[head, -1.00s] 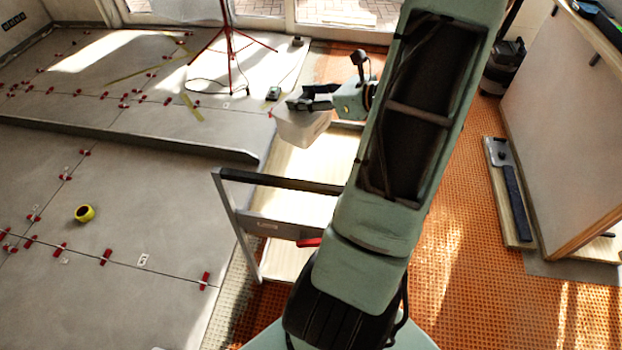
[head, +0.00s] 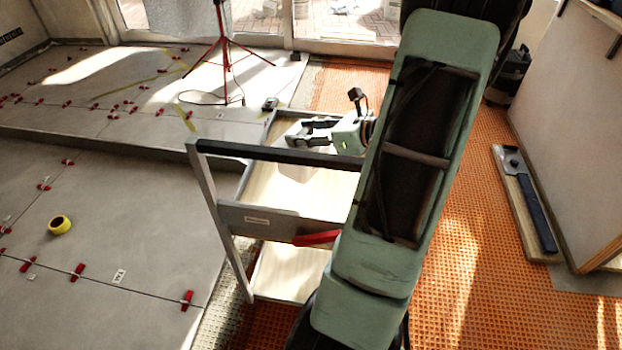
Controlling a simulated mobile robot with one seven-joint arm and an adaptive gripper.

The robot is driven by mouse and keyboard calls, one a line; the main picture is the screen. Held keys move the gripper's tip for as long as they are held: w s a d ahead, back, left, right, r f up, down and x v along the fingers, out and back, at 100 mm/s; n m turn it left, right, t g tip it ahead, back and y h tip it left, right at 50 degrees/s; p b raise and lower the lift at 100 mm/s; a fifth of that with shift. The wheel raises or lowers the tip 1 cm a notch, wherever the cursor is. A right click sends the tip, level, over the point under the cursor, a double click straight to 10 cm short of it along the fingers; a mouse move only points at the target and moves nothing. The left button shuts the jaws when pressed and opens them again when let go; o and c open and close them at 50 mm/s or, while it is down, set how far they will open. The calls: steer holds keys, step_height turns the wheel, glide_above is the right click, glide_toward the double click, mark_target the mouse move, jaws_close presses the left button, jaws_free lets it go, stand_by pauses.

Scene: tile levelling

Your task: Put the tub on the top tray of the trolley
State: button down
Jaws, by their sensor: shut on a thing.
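My gripper (head: 306,138) is shut on the pale tub (head: 296,168) near its rim. The tub appears upright, within the outline of the far part of the trolley's top tray (head: 290,202). I cannot tell whether the tub's base touches the tray. The trolley (head: 262,155) has a dark push handle on the near side, between my view and the tray. My own arm hides the trolley's right side. A lower tray (head: 286,278) shows under the top one.
Grey tiled floor with red levelling clips lies left, with a yellow tape roll (head: 59,225) on it. A red tripod (head: 226,62) stands behind. Orange matting (head: 460,250) covers the right, where a board with a dark-handled tool (head: 530,205) lies beside a bench.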

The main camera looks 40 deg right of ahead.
steer(key=shift+f+b, duration=1.95)
steer(key=shift+f, duration=3.25)
steer(key=shift+f, duration=0.15)
steer(key=c, duration=1.1)
jaws_free()
steer(key=shift+r, duration=0.2)
steer(key=p+v, duration=0.3)
steer(key=v, duration=0.9)
